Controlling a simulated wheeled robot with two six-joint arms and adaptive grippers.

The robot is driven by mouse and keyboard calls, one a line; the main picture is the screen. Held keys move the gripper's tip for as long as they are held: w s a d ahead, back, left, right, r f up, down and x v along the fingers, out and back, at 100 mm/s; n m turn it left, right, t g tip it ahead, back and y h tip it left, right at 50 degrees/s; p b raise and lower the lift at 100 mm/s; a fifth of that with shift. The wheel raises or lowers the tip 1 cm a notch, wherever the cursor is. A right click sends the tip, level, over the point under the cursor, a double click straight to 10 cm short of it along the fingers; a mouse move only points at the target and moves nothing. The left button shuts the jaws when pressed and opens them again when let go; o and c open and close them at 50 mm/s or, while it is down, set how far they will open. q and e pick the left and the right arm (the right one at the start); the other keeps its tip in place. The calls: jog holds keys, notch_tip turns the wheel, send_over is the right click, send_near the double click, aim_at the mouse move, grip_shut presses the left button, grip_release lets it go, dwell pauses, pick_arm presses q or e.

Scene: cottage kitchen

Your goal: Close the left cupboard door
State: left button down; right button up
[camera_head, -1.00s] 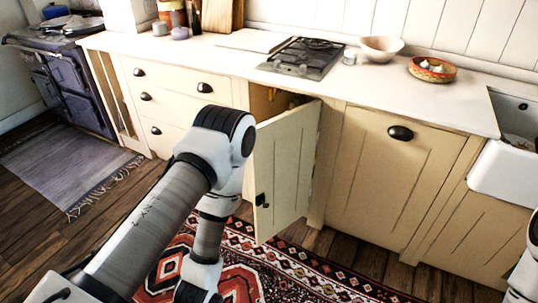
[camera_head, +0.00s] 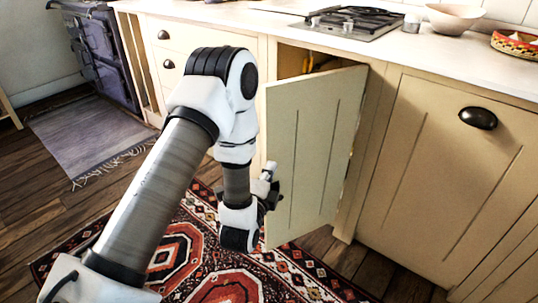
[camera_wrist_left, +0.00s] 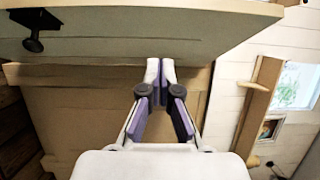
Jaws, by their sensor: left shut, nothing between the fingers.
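The left cupboard door (camera_head: 312,150) is a cream panel standing open, swung out from the counter front, with its hinged side at the right. A dark gap shows above it into the cupboard. My left gripper (camera_head: 270,187) is shut and empty beside the door's free left edge. In the left wrist view the door (camera_wrist_left: 170,22) crosses the top, with its dark knob (camera_wrist_left: 33,44) at the upper left. The shut fingertips (camera_wrist_left: 160,66) are close to the door there; I cannot tell whether they touch it. My right gripper is out of view.
A closed cupboard front (camera_head: 445,170) with a dark cup handle is to the right. Drawers (camera_head: 175,45) are to the left. The worktop carries a hob (camera_head: 345,22), a bowl (camera_head: 456,18) and a basket. A patterned rug (camera_head: 195,245) lies on the floor below.

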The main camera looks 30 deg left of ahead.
aim_at(273, 143)
pick_arm(q)
jog(key=w+a, duration=0.1)
jog(key=w, duration=0.1)
jog(key=w+a+b, duration=0.1)
jog(key=w+a, duration=0.2)
jog(key=w, duration=0.1)
jog(key=shift+w+a+f, duration=0.1)
jog(key=shift+w+a, duration=0.05)
jog(key=shift+w, duration=0.1)
jog(key=shift+w+a, duration=0.25)
jog(key=shift+a, duration=0.1)
